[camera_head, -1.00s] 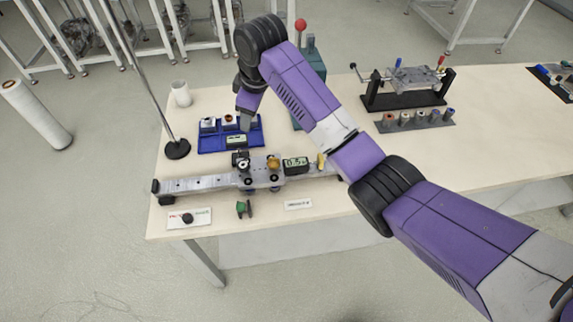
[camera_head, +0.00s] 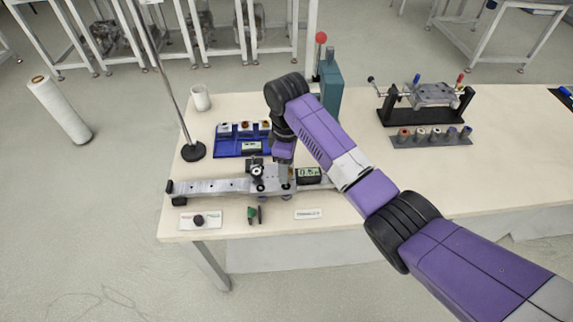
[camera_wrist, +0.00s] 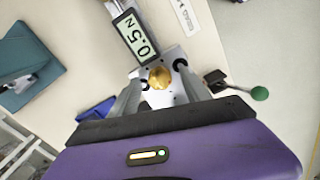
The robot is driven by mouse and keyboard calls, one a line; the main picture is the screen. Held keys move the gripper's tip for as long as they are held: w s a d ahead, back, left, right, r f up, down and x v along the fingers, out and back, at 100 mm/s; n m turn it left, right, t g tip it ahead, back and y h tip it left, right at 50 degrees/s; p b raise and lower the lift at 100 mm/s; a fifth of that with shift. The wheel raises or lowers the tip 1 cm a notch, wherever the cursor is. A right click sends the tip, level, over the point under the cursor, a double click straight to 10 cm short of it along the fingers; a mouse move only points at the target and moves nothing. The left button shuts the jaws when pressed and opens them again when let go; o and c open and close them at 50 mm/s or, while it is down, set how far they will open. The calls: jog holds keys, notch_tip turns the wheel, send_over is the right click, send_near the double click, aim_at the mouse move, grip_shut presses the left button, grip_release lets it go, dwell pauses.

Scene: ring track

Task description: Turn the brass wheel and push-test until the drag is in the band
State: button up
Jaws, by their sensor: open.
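The brass wheel (camera_wrist: 160,77) sits on the silver carriage (camera_wrist: 172,60), between the two fingers of my gripper (camera_wrist: 160,84) in the wrist view. My gripper is open, with a finger on either side of the wheel; I cannot tell whether either touches it. In the head view, my gripper (camera_head: 285,180) is down at the carriage (camera_head: 262,178) and hides most of the wheel. The carriage is on a long metal rail (camera_head: 210,187).
A blue tray (camera_head: 231,152) with several small parts lies behind the rail. A green-handled piece (camera_head: 254,215), a white card with a black knob (camera_head: 200,220) and a label (camera_head: 308,214) lie in front. A teal press (camera_head: 331,82) stands behind my arm. The table's right front is clear.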

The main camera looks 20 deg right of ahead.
jog(key=shift+f, duration=0.1)
grip_shut()
jog(key=shift+m+p, duration=0.3)
jog(key=shift+p, duration=0.05)
jog(key=shift+m+p, duration=0.7)
jog(key=shift+m, duration=0.2)
jog(key=shift+m+p, duration=0.95)
jog(key=shift+m, duration=0.85)
grip_release()
